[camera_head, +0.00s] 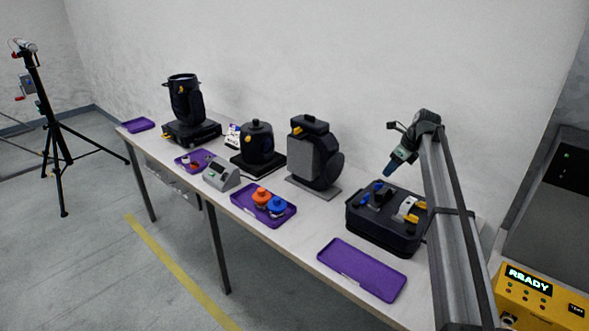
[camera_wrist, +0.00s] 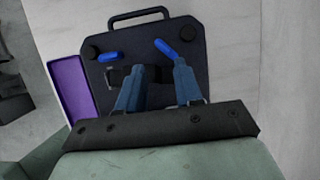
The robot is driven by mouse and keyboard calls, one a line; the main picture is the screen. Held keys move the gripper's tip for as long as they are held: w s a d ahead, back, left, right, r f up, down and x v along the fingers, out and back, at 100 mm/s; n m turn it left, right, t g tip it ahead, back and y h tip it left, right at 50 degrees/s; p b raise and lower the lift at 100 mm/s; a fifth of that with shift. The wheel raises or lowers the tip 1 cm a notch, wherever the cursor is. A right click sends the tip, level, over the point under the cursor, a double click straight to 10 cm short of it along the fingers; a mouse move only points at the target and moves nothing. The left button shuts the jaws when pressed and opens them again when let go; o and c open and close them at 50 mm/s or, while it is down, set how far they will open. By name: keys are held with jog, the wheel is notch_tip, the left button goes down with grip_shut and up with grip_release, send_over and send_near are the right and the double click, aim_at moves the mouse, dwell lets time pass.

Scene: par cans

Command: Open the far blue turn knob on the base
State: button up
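The base (camera_head: 372,233) is a dark, box-like case at the right of the table; it also shows in the wrist view (camera_wrist: 205,78), with its carry handle at the top. Two blue turn knobs are on its top. The far blue knob (camera_wrist: 167,50) is slanted, and the near one (camera_wrist: 110,57) lies nearly crosswise. My gripper (camera_head: 389,171) hangs above the base, pointing down. In the wrist view its fingers (camera_wrist: 156,66) are apart with no object held. The far knob appears just beyond the fingertips, nearer the right finger; contact is not visible.
A yellow-and-white part (camera_head: 407,209) is on the base's right side. A dark lamp-like unit (camera_head: 316,155) stands further left. Another tray (camera_head: 246,205) holds orange and blue pieces.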

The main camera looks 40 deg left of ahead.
jog(key=v, duration=0.6)
jog(key=s+a+f+n+t+y, duration=0.1)
jog(key=s+a+f+n+y, duration=0.1)
jog(key=s+a+n, duration=0.4)
jog(key=s+a+f+n+t+y, duration=0.1)
jog(key=s+a+f+n+y, duration=0.1)
jog(key=s+a+n, duration=0.5)
jog(key=s+a+f+n+t+y, duration=0.1)
jog(key=s+a+f+n, duration=0.2)
jog(key=a, duration=1.3)
jog(key=shift+s+f+n+t+y, duration=0.4)
jog(key=shift+s+n, duration=1.25)
jog(key=shift+n, duration=1.05)
jog(key=shift+a, duration=0.1)
